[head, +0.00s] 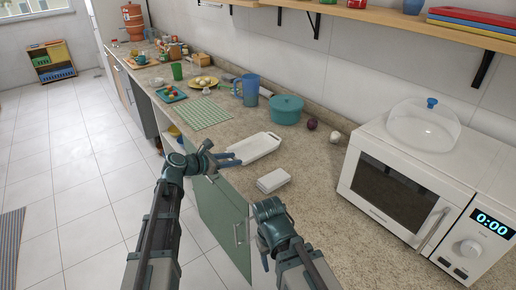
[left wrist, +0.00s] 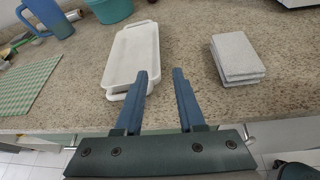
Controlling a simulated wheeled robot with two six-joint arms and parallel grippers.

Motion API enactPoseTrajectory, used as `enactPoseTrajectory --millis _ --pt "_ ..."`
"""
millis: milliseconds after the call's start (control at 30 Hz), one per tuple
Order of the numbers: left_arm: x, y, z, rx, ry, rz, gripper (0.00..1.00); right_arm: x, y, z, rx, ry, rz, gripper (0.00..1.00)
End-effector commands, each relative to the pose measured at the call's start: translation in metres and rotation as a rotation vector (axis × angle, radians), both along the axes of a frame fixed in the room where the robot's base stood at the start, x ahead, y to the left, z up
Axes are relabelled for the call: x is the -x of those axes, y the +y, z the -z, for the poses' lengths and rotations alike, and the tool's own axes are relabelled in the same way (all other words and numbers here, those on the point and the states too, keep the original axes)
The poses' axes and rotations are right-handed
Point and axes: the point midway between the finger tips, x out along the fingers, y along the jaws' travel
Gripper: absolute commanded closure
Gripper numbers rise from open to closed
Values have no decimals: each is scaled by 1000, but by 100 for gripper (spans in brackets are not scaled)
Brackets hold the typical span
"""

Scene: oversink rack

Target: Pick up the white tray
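The white tray (head: 254,148) lies flat on the granite counter, a shallow rectangle with a handle at each end. It also shows in the left wrist view (left wrist: 134,55). My left gripper (head: 232,160) is at the counter's front edge, beside the tray's near end. In the left wrist view its two blue fingers (left wrist: 165,88) are apart with nothing held between them; the left finger overlaps the tray's near right corner in the picture. Whether it touches the tray I cannot tell. My right gripper (head: 265,262) hangs in front of the green cabinet, and its fingers are mostly hidden.
A stack of white slabs (head: 273,181) lies right of the tray, also in the left wrist view (left wrist: 237,58). A teal pot (head: 286,110), a blue pitcher (head: 250,90) and a green checked mat (head: 204,113) are behind and left. A microwave (head: 400,185) stands at right.

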Motion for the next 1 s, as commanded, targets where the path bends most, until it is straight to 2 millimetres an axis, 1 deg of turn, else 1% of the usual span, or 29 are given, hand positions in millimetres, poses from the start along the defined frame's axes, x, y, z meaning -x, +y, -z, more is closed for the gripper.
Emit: enactPoseTrajectory --millis 167,400,600,700,900,1000 --pt "-4 -4 4 0 0 1 61 0 0 4 0 0 0 43" --pt "-33 -34 22 -1 0 4 61 0 0 22 0 0 0 43" --pt "-50 -54 31 -1 1 2 61 0 0 31 0 0 -1 43" --pt "-53 -58 33 0 0 1 61 0 0 33 0 0 -1 43" --pt "-54 -60 32 -1 -1 0 61 0 0 32 0 0 -1 43" --pt "-57 -63 34 0 0 1 61 0 0 34 0 0 -1 43"
